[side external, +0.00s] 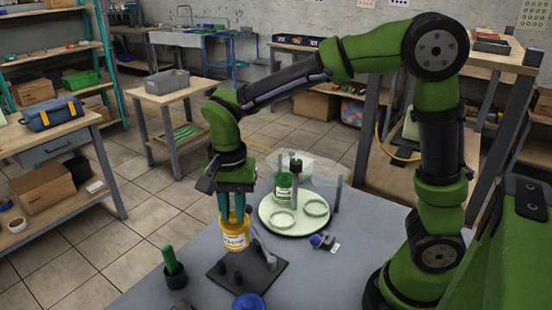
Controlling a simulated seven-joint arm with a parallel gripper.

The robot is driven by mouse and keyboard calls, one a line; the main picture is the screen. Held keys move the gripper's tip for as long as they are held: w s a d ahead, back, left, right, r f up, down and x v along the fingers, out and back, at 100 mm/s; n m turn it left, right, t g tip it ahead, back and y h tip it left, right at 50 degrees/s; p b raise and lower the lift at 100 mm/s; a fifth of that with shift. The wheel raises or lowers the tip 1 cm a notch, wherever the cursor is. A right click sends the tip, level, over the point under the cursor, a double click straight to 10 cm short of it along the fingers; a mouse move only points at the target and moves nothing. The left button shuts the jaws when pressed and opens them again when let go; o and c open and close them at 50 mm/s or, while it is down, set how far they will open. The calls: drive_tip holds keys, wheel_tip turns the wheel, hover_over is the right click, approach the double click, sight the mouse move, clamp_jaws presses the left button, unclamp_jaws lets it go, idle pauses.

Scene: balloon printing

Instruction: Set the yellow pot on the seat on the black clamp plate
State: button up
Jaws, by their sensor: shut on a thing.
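The yellow pot (235,236) is held by my gripper (233,215), whose fingers are shut on its upper part. The pot is upright with a white label facing the camera. It is above or at the back left part of the black clamp plate (262,279); I cannot tell whether it touches anything. The plate lies on the grey table and carries dark knobs and a grey lever (264,254). The seat on the plate is not clearly visible.
A pale green round turntable (268,224) with ring seats and a green pot (284,186) stands behind the plate. A dark cup with a green handle (171,265) is at left, a blue round thing (248,302) in front, and a small blue item (320,241) at right.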

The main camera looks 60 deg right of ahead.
sight(236, 238)
drive_tip(key=shift+f, duration=3.35)
drive_tip(key=shift+f, duration=0.95)
drive_tip(key=o, duration=0.7)
drive_tip(key=shift+o, duration=0.2)
